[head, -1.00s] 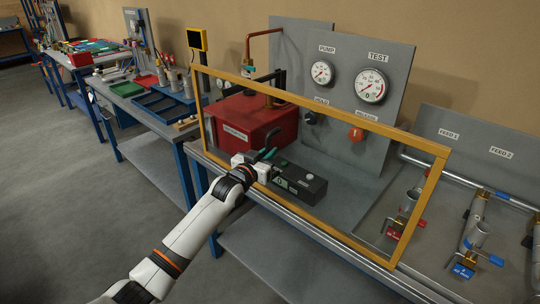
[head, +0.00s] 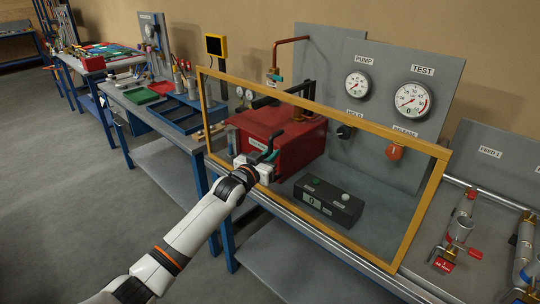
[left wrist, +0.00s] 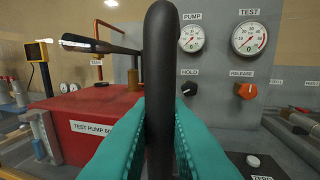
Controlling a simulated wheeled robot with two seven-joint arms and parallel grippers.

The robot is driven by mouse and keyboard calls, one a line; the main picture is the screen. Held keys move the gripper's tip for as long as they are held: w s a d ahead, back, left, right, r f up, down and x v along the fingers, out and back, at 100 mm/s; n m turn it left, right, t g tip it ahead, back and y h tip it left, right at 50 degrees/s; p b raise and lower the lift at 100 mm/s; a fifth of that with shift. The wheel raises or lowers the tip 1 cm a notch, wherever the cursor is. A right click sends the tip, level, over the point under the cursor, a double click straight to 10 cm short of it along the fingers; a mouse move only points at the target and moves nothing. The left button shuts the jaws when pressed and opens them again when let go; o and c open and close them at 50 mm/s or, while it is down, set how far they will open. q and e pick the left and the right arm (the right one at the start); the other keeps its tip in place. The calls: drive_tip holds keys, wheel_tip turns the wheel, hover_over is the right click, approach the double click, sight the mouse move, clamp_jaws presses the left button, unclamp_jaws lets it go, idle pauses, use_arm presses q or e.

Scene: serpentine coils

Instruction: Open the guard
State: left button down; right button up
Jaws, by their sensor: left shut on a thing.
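The guard (head: 350,120) is a clear panel in a yellow frame, standing along the front edge of the test bench. Its black handle (head: 262,145) is at the left part of the panel. My left gripper (head: 266,157) is shut on this handle. In the left wrist view the handle (left wrist: 160,75) stands upright between the teal fingers. My right gripper is not in view.
A grey board behind carries the PUMP gauge (head: 357,85), the TEST gauge (head: 412,99), a black HOLD knob (head: 345,131) and an orange RELEASE knob (head: 394,152). Pipes with red-handled valves (head: 459,232) stand to the right. Grey floor (head: 80,215) is clear at the left.

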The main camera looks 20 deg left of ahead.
use_arm(q)
drive_tip(key=c, duration=1.5)
unclamp_jaws()
drive_tip(key=shift+d, duration=0.1)
drive_tip(key=shift+o, duration=0.2)
drive_tip(key=shift+s+f, duration=0.1)
drive_tip(key=shift+s, duration=0.2)
drive_tip(key=s+a+b, duration=0.2)
drive_tip(key=s, duration=0.9)
drive_tip(key=shift+s, duration=0.15)
